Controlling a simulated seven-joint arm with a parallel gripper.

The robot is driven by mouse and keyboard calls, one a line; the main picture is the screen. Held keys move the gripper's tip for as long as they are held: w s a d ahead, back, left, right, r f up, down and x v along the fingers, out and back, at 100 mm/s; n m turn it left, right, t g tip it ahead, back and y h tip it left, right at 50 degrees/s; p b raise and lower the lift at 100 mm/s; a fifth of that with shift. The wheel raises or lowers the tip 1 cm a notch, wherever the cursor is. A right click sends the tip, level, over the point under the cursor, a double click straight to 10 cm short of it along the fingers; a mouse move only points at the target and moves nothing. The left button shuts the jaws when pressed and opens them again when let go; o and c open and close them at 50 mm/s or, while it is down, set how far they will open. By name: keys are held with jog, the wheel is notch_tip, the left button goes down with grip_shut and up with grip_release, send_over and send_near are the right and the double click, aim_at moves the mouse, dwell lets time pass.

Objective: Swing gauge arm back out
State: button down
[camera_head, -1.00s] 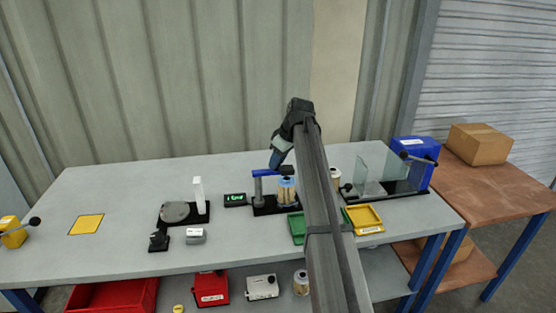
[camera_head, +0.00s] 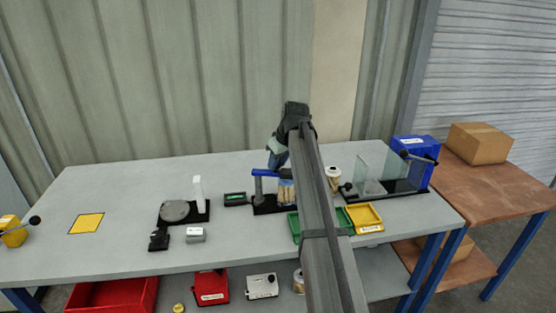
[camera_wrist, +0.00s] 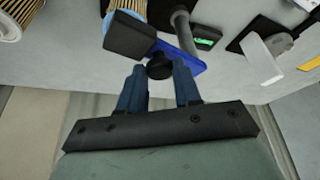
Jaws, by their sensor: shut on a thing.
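The gauge stand has a grey post (camera_head: 258,188) with a blue gauge arm (camera_head: 262,172) on top. In the wrist view the blue arm (camera_wrist: 185,55) carries a black block (camera_wrist: 130,36) and a black knob (camera_wrist: 160,66). My gripper (camera_wrist: 160,82) is shut on the knob, with one blue finger on each side; in the head view my gripper (camera_head: 277,160) is behind the stand. A pleated cartridge with a blue ring (camera_wrist: 128,8) is partly hidden by the black block. In the head view my arm covers part of this cartridge (camera_head: 286,192).
A small display (camera_head: 235,199) stands left of the gauge. A second cartridge (camera_head: 333,174), a green tray (camera_head: 293,226) and a yellow tray (camera_head: 363,219) are to the right. A round plate fixture (camera_head: 176,211) is to the left. The bench behind the gauge is clear.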

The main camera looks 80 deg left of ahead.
jog(key=d+m, duration=0.1)
jog(key=m, duration=0.1)
jog(key=s+d+m+t, duration=0.1)
jog(key=shift+s+d+m+y, duration=0.1)
jog(key=shift+s+m+y, duration=0.05)
jog(key=shift+m+y, duration=0.2)
jog(key=s+d+m+t+h, duration=0.1)
jog(key=s+m+t, duration=0.3)
jog(key=m, duration=0.7)
jog(key=shift+s+d, duration=0.55)
jog(key=shift+s, duration=0.35)
jog(key=shift+h, duration=0.35)
jog(key=c, duration=0.8)
grip_release()
jog(key=v, duration=1.3)
jog(key=shift+s+d+r, duration=0.2)
jog(key=shift+s+r, duration=0.1)
jog(key=shift+s, duration=0.05)
